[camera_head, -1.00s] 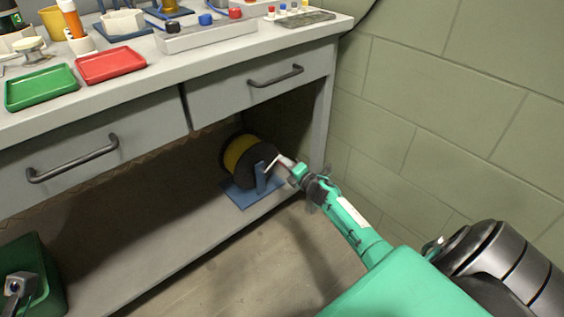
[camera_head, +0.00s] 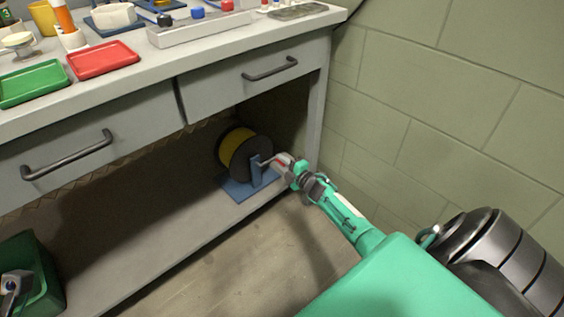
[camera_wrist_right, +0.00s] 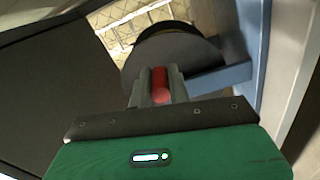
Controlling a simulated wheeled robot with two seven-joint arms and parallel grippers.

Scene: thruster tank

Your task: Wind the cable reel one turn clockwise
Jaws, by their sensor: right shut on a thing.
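The cable reel (camera_head: 240,146), with yellow cable between dark round flanges, sits on a blue stand (camera_head: 243,190) on the low shelf under the bench. In the right wrist view the reel's dark flange (camera_wrist_right: 196,50) is just beyond the fingers. My right gripper (camera_head: 278,162) is at the reel's right side. In the right wrist view its fingers (camera_wrist_right: 159,88) are shut on the red crank handle (camera_wrist_right: 160,84). The fingers hide part of the handle and crank.
The bench's right leg (camera_head: 317,110) stands close beside my right gripper. A drawer with a dark handle (camera_head: 270,68) is above the reel. The shelf left of the reel is clear.

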